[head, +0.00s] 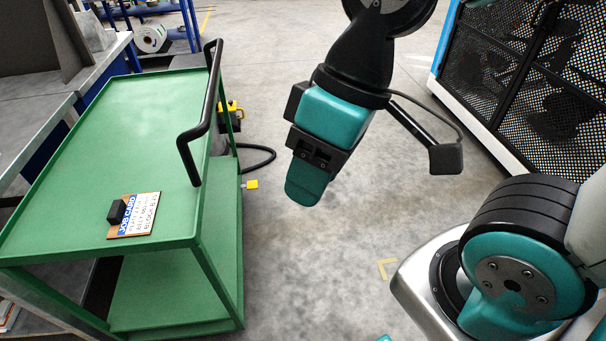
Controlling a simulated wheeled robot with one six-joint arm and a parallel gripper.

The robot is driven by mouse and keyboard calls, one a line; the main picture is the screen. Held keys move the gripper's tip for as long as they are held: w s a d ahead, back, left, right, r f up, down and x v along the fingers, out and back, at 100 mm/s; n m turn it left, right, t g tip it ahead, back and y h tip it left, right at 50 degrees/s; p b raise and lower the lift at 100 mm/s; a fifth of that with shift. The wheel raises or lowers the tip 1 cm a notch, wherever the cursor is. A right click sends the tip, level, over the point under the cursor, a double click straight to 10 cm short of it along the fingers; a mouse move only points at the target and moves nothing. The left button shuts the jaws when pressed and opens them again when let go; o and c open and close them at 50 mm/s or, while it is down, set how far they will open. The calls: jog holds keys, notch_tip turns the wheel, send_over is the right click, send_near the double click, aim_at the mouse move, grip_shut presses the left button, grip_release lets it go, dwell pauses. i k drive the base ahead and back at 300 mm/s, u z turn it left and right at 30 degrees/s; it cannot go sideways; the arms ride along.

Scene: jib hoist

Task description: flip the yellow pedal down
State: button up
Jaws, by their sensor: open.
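The yellow pedal (252,184) is a small yellow tab at the right side of the green cart (100,150), just above the floor by the lower shelf. It sticks out to the right; I cannot tell its tilt at this size. My gripper (305,182) hangs to the right of the pedal in the picture, pointing down, apart from it. Its teal fingers overlap in this view, and it is open with nothing seen in it.
The cart's black handle (208,115) rises on its right side. A job card (140,215) with a black block lies on the cart top. A yellow and black object (233,115) and a black cable are behind the cart. A mesh panel (530,80) stands right. Floor between is clear.

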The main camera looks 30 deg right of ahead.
aim_at(252, 184)
jog(key=z, duration=0.15)
jog(key=k, duration=0.65)
jog(key=z, duration=0.2)
jog(key=i, duration=0.3)
jog(key=z, duration=0.7)
jog(key=i, duration=2)
jog(key=u, duration=1.05)
jog(key=i, duration=0.7)
jog(key=u, duration=0.55)
